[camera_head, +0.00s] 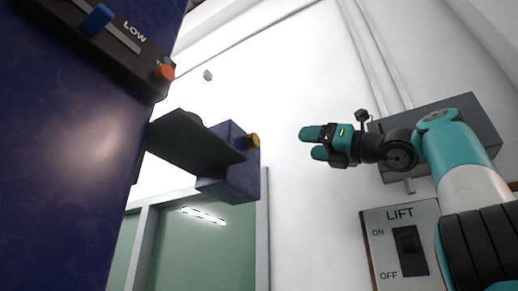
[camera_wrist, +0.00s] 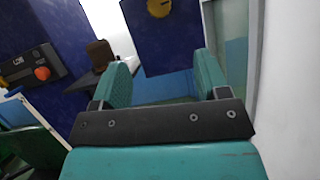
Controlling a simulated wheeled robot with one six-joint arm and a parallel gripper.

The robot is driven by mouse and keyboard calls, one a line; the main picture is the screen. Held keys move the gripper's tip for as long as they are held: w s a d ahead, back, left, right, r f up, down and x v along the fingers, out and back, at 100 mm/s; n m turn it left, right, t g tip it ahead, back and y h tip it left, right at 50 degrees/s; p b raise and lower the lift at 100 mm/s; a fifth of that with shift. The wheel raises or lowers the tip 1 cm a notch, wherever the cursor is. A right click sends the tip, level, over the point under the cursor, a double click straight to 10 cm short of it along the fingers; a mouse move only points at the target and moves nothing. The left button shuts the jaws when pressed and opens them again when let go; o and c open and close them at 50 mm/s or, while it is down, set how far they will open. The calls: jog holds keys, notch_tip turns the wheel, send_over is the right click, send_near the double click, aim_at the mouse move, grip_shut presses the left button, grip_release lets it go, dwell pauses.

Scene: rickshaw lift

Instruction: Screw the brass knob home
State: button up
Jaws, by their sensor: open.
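The brass knob (camera_head: 252,140) sits on the right side of a dark blue block (camera_head: 232,180) that stands out on a dark bracket. In the wrist view the knob (camera_wrist: 160,8) shows at the top edge, on the blue block's face, beyond and above the fingertips. How far it is screwed in cannot be told. My gripper (camera_head: 313,143) is in the air to the right of the knob, pointing at it across a gap. Its two teal fingers are apart, with nothing between them, as the wrist view also shows (camera_wrist: 163,75).
A large blue panel (camera_head: 70,170) at left carries a LOW slider with a blue handle (camera_head: 97,20) and a red button (camera_head: 165,72). A dark shelf (camera_head: 190,145) joins the blue block. A LIFT switch plate (camera_head: 403,245) and a grey box (camera_head: 485,125) are on the wall near my arm.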

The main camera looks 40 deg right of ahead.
aim_at(257, 140)
jog(key=p+x, duration=0.7)
jog(key=x, duration=0.7)
jog(key=shift+w+a+r+p, duration=0.2)
jog(key=shift+r+p, duration=0.1)
jog(key=shift+p, duration=0.1)
jog(key=shift+w+a, duration=0.15)
jog(key=shift+w, duration=0.35)
jog(key=c, duration=0.9)
